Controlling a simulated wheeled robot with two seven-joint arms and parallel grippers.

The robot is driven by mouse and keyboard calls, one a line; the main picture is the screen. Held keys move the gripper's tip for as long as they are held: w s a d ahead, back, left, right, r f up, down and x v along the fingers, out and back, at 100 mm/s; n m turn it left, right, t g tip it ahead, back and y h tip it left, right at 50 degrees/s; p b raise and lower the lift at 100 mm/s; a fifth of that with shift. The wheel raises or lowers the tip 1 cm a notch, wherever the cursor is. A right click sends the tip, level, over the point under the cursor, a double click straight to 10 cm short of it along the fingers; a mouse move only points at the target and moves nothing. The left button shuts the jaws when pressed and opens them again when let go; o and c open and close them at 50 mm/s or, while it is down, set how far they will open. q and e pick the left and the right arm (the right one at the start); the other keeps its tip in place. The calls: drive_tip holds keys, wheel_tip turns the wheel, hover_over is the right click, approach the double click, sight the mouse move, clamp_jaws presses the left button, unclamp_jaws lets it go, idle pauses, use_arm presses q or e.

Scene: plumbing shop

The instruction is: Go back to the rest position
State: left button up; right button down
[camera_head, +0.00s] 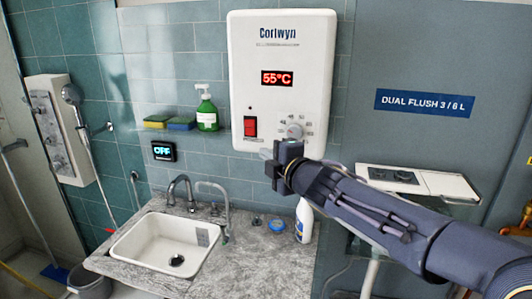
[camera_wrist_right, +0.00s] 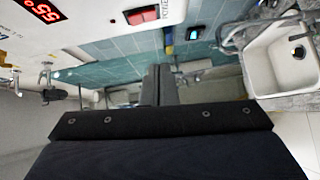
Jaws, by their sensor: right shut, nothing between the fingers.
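My right arm comes in from the right in the head view. Its gripper (camera_head: 277,168) is shut and empty, close to the lower edge of the white Corlwyn water heater (camera_head: 280,98) and just below its dial (camera_head: 294,131). Whether it touches the heater cannot be told. In the right wrist view the shut fingers (camera_wrist_right: 160,84) point away, with nothing between them. The heater display (camera_head: 277,78) reads 55°C in red. A red switch (camera_head: 250,126) sits at the heater's lower left. My left gripper is not in view.
Below are a sink (camera_head: 160,247) with taps, a stone counter (camera_head: 262,262), a blue-lidded tub (camera_head: 277,226) and a white bottle (camera_head: 304,220) partly behind my arm. A green soap bottle (camera_head: 207,112) stands by sponges. A small display (camera_head: 164,151) reads OFF.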

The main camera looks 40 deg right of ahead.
idle(0.3)
drive_tip(key=s+a+f+m+g+y, duration=0.1)
drive_tip(key=s+a+f+m+g, duration=0.2)
drive_tip(key=s+a+f+m, duration=0.2)
drive_tip(key=s+a+f+m+g+y, duration=0.2)
drive_tip(key=s+a+f+m+g, duration=0.2)
drive_tip(key=s+f+m, duration=0.3)
drive_tip(key=s+a+f+m+g+y, duration=0.2)
drive_tip(key=s+a+f+m+g, duration=0.2)
drive_tip(key=s+a+f, duration=0.3)
drive_tip(key=s+f+m, duration=0.1)
drive_tip(key=s+f, duration=0.2)
drive_tip(key=s, duration=0.3)
drive_tip(key=shift+s+m, duration=0.4)
drive_tip(key=shift+f, duration=0.1)
